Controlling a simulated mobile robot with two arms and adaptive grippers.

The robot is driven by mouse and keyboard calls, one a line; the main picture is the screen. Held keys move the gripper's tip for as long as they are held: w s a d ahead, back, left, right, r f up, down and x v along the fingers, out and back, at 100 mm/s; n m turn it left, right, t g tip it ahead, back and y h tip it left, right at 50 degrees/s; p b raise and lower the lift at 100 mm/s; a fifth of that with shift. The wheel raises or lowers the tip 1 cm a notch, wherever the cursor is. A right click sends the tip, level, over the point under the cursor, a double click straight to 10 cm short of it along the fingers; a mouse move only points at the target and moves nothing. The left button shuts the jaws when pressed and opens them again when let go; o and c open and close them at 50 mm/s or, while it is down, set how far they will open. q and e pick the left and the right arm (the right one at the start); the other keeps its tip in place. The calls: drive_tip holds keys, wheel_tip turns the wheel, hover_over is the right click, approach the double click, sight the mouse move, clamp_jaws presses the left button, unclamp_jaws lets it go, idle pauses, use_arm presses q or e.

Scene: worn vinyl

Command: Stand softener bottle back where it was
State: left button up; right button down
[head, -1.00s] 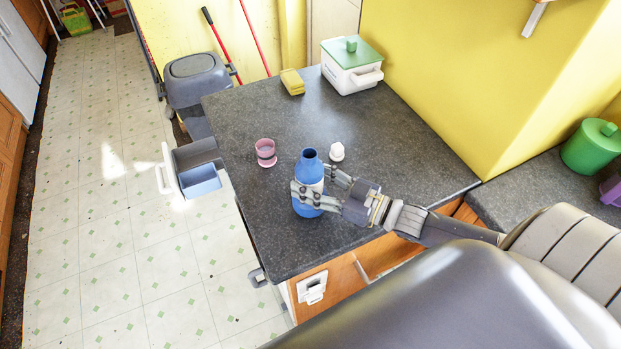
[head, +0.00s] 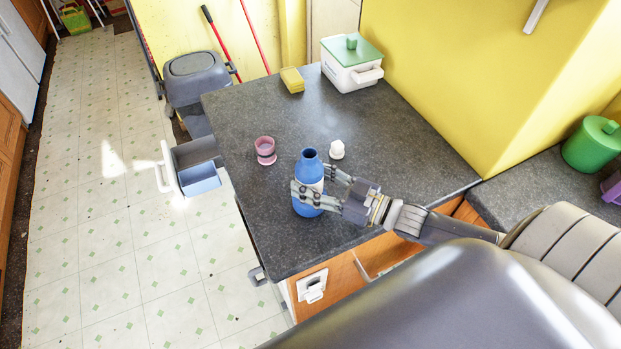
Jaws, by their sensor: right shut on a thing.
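My right gripper (head: 308,192) is shut on the bottle's body, coming from the right. I cannot tell whether its base touches the counter. A white cap (head: 337,150) sits on the counter just behind and right of the bottle. My left gripper is not in view.
A white box with a green lid (head: 351,68) and a yellow sponge (head: 292,80) are at the counter's back. An open drawer with a blue bin (head: 199,179) juts out left. A grey trash bin (head: 196,80) stands behind. The counter's middle is clear.

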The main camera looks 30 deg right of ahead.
drive_tip(key=shift+f, duration=0.25)
idle(0.5)
drive_tip(key=c, duration=0.7)
unclamp_jaws()
drive_tip(key=shift+f, duration=0.15)
drive_tip(key=shift+s, duration=0.1)
drive_tip(key=shift+p+v, duration=1.5)
drive_tip(key=shift+v, duration=2.4)
drive_tip(key=shift+d, duration=0.1)
